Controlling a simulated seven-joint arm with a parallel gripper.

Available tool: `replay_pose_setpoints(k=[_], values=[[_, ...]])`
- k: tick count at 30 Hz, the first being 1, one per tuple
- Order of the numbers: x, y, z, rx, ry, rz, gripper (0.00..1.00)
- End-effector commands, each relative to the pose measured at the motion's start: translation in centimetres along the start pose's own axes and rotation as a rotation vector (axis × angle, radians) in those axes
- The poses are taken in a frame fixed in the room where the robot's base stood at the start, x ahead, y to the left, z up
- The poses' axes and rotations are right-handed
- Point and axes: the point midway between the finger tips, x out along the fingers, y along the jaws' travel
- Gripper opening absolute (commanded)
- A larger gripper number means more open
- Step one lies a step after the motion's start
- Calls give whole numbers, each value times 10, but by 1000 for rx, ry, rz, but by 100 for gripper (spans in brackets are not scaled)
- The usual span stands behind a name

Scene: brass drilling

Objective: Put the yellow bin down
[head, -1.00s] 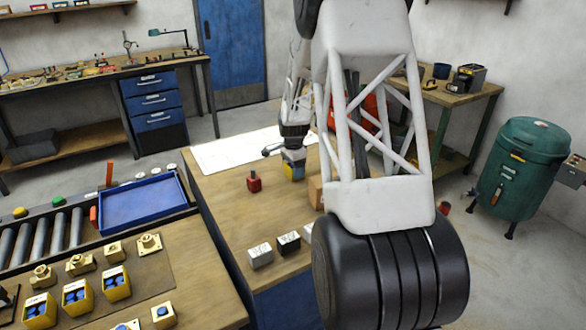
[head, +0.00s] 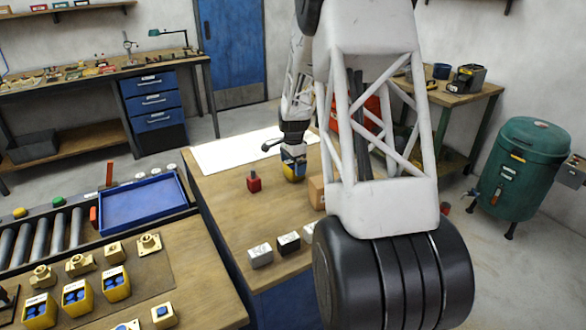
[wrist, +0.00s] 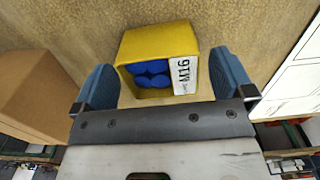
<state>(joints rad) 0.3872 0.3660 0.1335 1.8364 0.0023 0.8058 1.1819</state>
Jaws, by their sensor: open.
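The yellow bin (wrist: 150,42) sits on the wooden table in the wrist view. In the head view the bin (head: 293,175) is small and partly hidden under my gripper (head: 293,161).
A cardboard box (wrist: 32,92) stands left of my gripper in the wrist view. White paper (head: 225,152) lies on the table behind. A red bottle (head: 254,182) and several small blocks (head: 288,242) stand nearby. A blue tray (head: 143,203) is at the left. Bare wood surrounds the bin.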

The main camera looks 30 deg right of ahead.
Motion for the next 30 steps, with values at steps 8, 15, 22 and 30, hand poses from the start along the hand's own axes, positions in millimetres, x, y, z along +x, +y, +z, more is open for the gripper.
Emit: replay_pose_setpoints(k=[8, 15, 22, 30], values=[[-44, 0, 0, 0, 1, -2, 100], [-80, 0, 0, 0, 1, -2, 100], [-98, 0, 0, 0, 0, 0, 100], [-102, 0, 0, 0, 0, 0, 100]])
